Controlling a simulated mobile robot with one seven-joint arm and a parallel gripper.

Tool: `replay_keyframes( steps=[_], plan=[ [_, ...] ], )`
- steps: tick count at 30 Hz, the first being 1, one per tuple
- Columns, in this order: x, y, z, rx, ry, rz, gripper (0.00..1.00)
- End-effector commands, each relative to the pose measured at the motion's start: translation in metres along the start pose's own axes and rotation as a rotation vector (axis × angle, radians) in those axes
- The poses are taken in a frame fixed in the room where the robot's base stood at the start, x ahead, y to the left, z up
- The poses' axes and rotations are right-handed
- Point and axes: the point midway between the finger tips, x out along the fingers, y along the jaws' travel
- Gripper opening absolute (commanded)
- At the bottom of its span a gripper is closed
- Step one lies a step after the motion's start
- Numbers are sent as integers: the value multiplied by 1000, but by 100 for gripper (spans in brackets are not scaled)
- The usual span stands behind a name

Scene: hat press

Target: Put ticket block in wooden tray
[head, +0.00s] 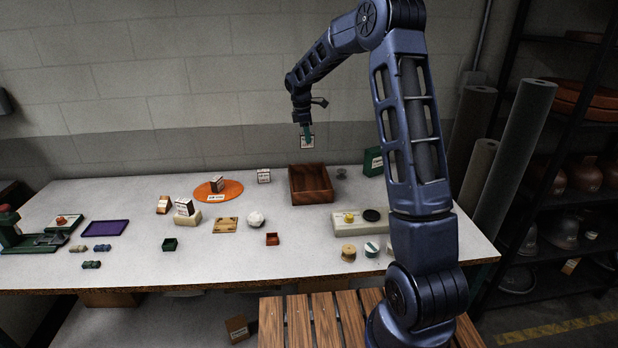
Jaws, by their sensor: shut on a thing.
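My gripper (305,130) hangs from my arm above the back part of the table. It is shut on a small block with a white face and dark edging, which I take to be the ticket block (307,143). The block is held in the air, apart from the table, and in the picture it appears just above the wooden tray's back edge. The wooden tray (312,199) is a dark brown, open box on the table below. The part of its inside that shows looks empty. The block's exact depth over the tray is hard to tell.
Left of the tray are an orange round mat (230,188) with a small box on it and a white box (264,176). A dark cup-like thing (341,173) and a green box (373,161) stand to the right. A white ball (256,219) and small red box (272,239) lie in front.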

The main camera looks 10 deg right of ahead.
Motion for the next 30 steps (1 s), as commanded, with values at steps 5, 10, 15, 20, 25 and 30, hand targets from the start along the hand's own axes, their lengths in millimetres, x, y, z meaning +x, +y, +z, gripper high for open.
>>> replay_keyframes(
  steps=[5, 10, 15, 20, 25, 30],
  plan=[
    [8, 12, 9, 3, 0, -1, 6],
    [40, 12, 5, 2, -1, -4, 6],
    [76, 12, -1, 3, 0, -4, 6],
    [111, 12, -6, 2, 0, -4, 6],
    [141, 12, -11, 2, 0, -2, 6],
    [156, 12, -13, 4, 0, -1, 6]
  ],
)
